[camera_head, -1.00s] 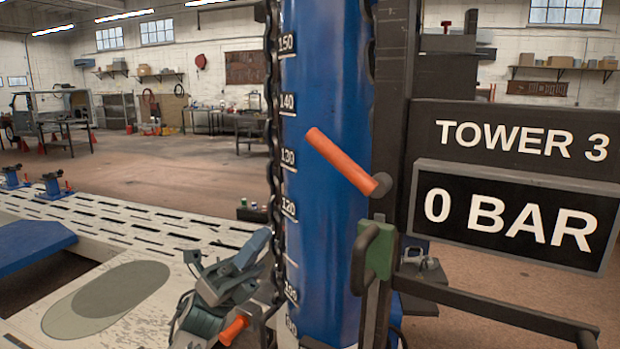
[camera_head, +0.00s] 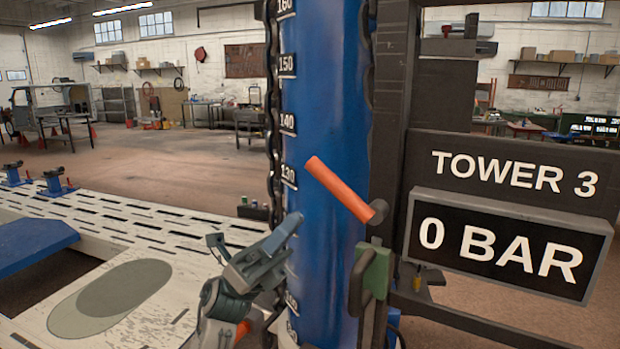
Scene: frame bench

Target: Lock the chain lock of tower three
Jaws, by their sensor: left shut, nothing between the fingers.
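Tower three is the blue column (camera_head: 325,120) with a white number scale, beside a black sign (camera_head: 515,175) reading TOWER 3 and a display (camera_head: 500,245) reading 0 BAR. A dark chain (camera_head: 272,110) runs down its left side. An orange lever (camera_head: 340,190) slants across its front. A second orange handle (camera_head: 243,331) shows low at the left, mostly hidden behind my left gripper; I cannot tell which part is the chain lock. My left gripper (camera_head: 294,222) is shut and empty, in front of the column's lower left, below the orange lever. My right gripper is not in view.
A green block (camera_head: 377,270) with a black handle (camera_head: 358,282) sits at the column's lower right. A dark bar runs right beneath the display. The pale slotted bench (camera_head: 130,225) spreads left, with a blue ramp (camera_head: 35,248). Open floor lies behind.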

